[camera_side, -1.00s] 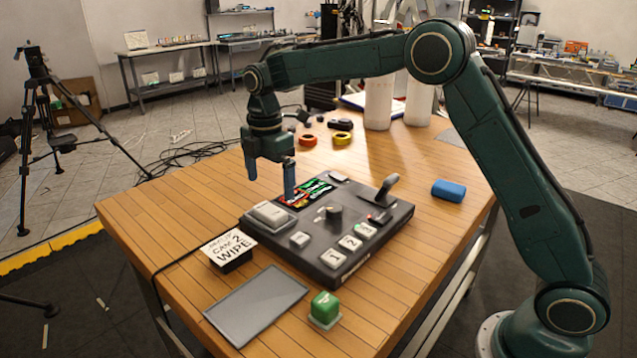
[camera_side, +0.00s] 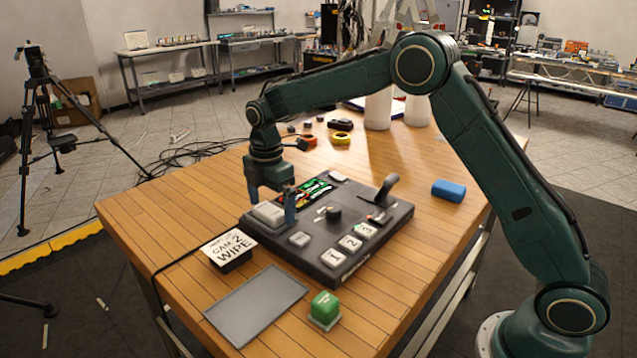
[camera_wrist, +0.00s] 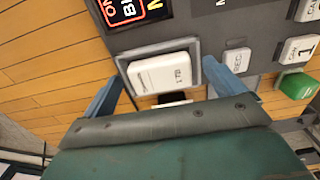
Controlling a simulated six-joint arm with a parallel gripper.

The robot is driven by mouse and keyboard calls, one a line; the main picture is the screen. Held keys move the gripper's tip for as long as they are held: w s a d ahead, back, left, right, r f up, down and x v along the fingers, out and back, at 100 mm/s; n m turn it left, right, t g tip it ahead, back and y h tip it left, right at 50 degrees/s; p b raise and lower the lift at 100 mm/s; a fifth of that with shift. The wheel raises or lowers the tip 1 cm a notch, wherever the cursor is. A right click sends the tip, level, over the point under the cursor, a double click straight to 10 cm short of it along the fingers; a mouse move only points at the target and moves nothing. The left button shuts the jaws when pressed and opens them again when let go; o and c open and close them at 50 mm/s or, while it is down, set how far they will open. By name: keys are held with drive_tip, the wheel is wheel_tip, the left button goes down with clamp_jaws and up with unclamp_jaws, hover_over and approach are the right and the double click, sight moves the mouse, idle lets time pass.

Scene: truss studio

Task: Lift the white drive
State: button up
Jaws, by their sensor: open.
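The white drive (camera_side: 268,213) sits in a grey recessed cradle at the left corner of the dark console (camera_side: 345,262). My gripper (camera_side: 270,208) is open and low over the drive. In the wrist view, one blue finger of my gripper (camera_wrist: 163,88) is on the left of the drive and the other on the right. Whether the fingers touch the drive or cradle cannot be told.
The console carries numbered buttons (camera_side: 351,243), a lit screen and a lever (camera_side: 384,190). A "CAM 2 WIPE" sign (camera_side: 229,247), a grey pad (camera_side: 257,305) and a green button (camera_side: 325,307) are nearby. A blue block (camera_side: 448,190) lies on the right.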

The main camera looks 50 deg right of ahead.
sight(271, 208)
idle(0.5)
drive_tip(key=c, duration=1.2)
drive_tip(key=shift+o, duration=0.2)
wheel_tip(271, 208, up, 20)
idle(0.5)
